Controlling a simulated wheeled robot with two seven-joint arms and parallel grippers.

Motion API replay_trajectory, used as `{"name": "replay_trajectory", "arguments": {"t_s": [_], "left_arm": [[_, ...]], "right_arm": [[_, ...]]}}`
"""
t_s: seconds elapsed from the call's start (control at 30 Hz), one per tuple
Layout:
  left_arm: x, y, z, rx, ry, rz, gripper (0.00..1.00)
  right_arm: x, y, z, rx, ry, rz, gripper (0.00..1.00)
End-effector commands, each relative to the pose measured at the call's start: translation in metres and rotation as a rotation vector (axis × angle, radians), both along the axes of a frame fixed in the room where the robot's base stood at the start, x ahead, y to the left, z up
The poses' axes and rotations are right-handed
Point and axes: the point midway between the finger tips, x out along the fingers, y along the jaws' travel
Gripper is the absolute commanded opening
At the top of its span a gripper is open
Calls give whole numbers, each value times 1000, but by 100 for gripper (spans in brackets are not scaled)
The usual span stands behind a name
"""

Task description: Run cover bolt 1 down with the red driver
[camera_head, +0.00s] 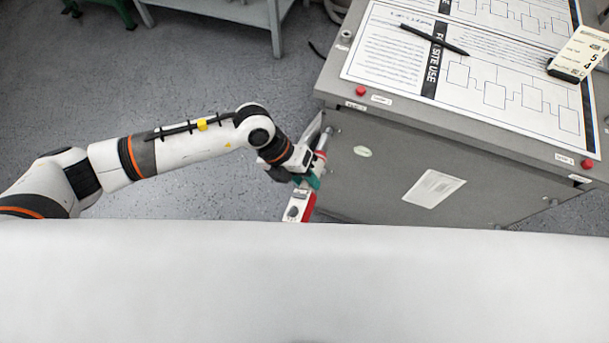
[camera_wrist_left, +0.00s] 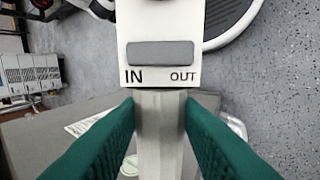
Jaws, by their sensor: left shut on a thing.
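My left gripper (camera_head: 307,179) is shut on the driver (camera_head: 298,208), which has a red and white body. In the left wrist view the green fingers (camera_wrist_left: 160,130) grip the pale grey shaft part of the driver (camera_wrist_left: 160,75), below a grey rocker marked IN and OUT. The driver's other end points up toward the left front corner of the grey cabinet (camera_head: 370,165); whether it touches is unclear. Two red bolt heads show along the cabinet's top front edge: one near the left corner (camera_head: 361,91), one near the right (camera_head: 587,164). The small labels beside them are too small to read surely.
A printed sheet (camera_head: 400,60) covers the cabinet top, with a black pen (camera_head: 434,40) and a cream tag-like device (camera_head: 580,55) on it. A grey bench (camera_head: 240,10) stands at the back. Grey floor (camera_head: 215,70) lies open left of the cabinet.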

Motion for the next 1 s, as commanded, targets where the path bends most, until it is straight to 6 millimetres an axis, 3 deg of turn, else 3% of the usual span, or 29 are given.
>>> {"name": "replay_trajectory", "arguments": {"t_s": [1.0], "left_arm": [[9, -4, 1, -3, -1, 0, 0]], "right_arm": [[0, -4, -2, -4, 0, 2, 36]]}}
